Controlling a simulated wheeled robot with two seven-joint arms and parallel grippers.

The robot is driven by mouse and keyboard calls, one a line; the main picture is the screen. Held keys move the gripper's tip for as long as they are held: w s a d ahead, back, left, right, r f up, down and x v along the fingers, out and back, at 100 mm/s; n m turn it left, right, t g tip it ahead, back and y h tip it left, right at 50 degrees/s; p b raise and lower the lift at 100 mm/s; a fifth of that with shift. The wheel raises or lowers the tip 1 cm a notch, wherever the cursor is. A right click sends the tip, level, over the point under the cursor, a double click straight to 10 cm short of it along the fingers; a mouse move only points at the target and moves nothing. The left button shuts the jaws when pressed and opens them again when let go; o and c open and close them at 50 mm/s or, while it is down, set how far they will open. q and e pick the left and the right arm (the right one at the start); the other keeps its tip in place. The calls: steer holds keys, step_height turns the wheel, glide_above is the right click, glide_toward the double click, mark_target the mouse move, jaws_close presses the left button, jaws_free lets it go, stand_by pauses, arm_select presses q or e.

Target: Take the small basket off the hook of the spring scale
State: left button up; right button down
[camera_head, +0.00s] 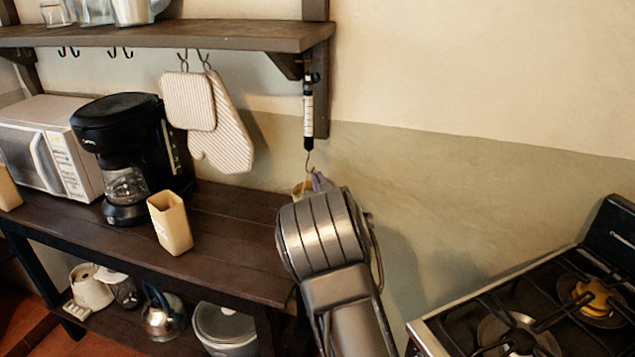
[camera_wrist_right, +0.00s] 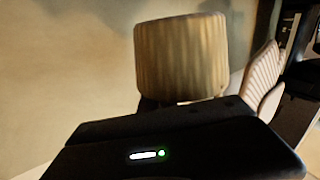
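The spring scale (camera_head: 308,112) hangs upright below the right end of the wall shelf. Its thin hook (camera_head: 309,160) reaches down to the small basket (camera_head: 301,188), which is mostly hidden behind my right arm. In the right wrist view the small basket (camera_wrist_right: 182,55) is tan and ribbed, upright, just beyond my gripper's dark body. My right gripper (camera_head: 318,182) is at the basket, below the hook. Its fingers are mostly hidden, so I cannot tell whether they grip the basket. My left gripper is not in view.
The wall shelf (camera_head: 170,36) is above. Oven mitts (camera_head: 222,125) hang left of the scale. A dark wooden counter (camera_head: 235,240) holds a cream cup (camera_head: 170,223), a coffee maker (camera_head: 120,155) and a microwave (camera_head: 45,145). A stove (camera_head: 530,310) stands at the right.

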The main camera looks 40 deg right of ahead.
steer(key=shift+r, duration=0.15)
stand_by(0.5)
steer(key=shift+r+p, duration=0.3)
steer(key=shift+r, duration=0.2)
steer(key=shift+r, duration=0.15)
stand_by(0.9)
steer(key=shift+d, duration=0.1)
